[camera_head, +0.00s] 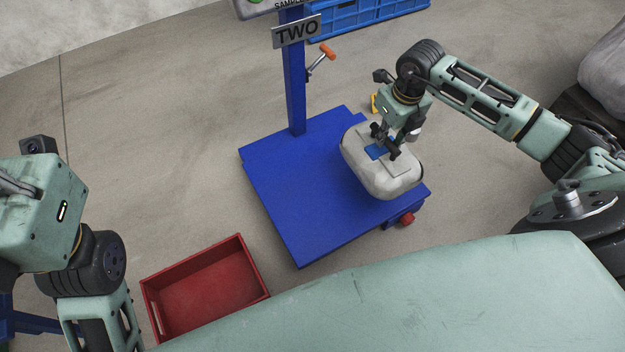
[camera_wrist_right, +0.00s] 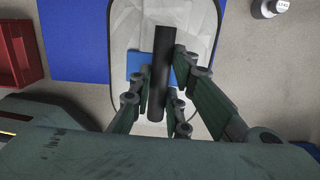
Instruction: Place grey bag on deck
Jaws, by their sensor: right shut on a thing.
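The grey bag (camera_head: 381,170) is a pale, rounded block with a blue patch on top. It is over the right part of the blue deck (camera_head: 285,190) of a cart with a post; whether it touches the deck cannot be told. My right gripper (camera_head: 385,146) is above the bag and shut on its top. In the right wrist view the bag (camera_wrist_right: 200,22) fills the middle, and my right gripper (camera_wrist_right: 163,72) closes around a dark bar over the blue patch. The deck (camera_wrist_right: 75,40) shows to its left. My left arm is at the left edge; its fingertips are out of view.
A red open crate (camera_head: 254,262) sits on the floor at the lower left of the cart. The cart's post (camera_head: 291,85) carries a "TWO" sign (camera_head: 297,31) and an orange-handled lever (camera_head: 327,51). A blue crate (camera_head: 365,18) stands behind. The deck's left part is bare.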

